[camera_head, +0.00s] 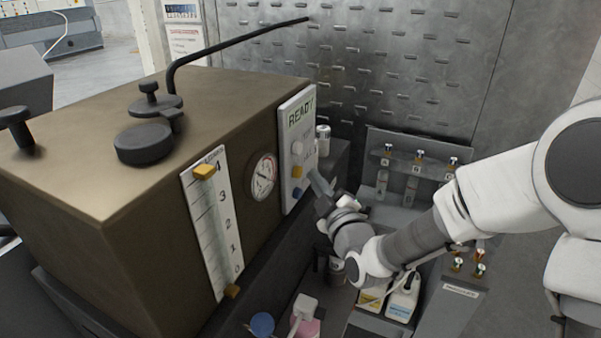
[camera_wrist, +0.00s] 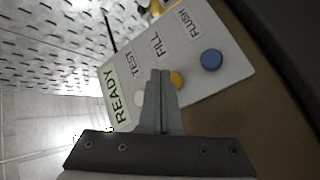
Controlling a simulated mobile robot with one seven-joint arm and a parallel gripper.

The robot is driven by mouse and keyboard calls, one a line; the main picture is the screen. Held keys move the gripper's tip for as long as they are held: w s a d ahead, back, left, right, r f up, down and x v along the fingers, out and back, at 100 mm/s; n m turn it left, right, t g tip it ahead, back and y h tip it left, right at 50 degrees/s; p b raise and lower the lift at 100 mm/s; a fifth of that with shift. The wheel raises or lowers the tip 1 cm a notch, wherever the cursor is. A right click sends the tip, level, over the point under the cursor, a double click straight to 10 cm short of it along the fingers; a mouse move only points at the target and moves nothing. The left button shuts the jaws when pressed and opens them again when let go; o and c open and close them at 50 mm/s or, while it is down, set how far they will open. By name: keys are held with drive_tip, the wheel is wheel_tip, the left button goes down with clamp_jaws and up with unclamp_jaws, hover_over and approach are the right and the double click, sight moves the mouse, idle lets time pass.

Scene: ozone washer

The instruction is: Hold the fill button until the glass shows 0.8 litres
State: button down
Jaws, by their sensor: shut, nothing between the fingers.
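The control panel (camera_head: 307,120) on the brown tank shows READY at its top. In the wrist view, the yellow button (camera_wrist: 177,81) sits by the FILL label (camera_wrist: 158,45), between the white button (camera_wrist: 140,98) and the blue button (camera_wrist: 211,60). My gripper (camera_wrist: 160,73) is shut and empty, its fingertips partly covering the yellow button. In the head view, my gripper (camera_head: 314,175) is close to the panel at the yellow button (camera_head: 297,171); I cannot tell whether it touches. The glass (camera_head: 213,218) has a 0 to 4 scale; I cannot read a liquid level.
A round dial gauge (camera_head: 263,177) sits between glass and panel. A black bent pipe (camera_head: 235,42) rises over the brown tank (camera_head: 110,185). Bottles (camera_head: 402,300) stand low beneath my arm. A perforated metal wall (camera_head: 400,60) stands behind.

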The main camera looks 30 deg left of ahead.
drive_tip(key=shift+a+f+b, duration=0.1)
drive_tip(key=shift+a+b, duration=0.05)
drive_tip(key=shift+b, duration=0.15)
idle(0.5)
drive_tip(key=shift+a+b, duration=0.3)
drive_tip(key=shift+b, duration=0.05)
drive_tip(key=shift+s+a+b, duration=0.15)
drive_tip(key=shift+a+b, duration=0.3)
drive_tip(key=shift+a, duration=0.05)
idle(1.4)
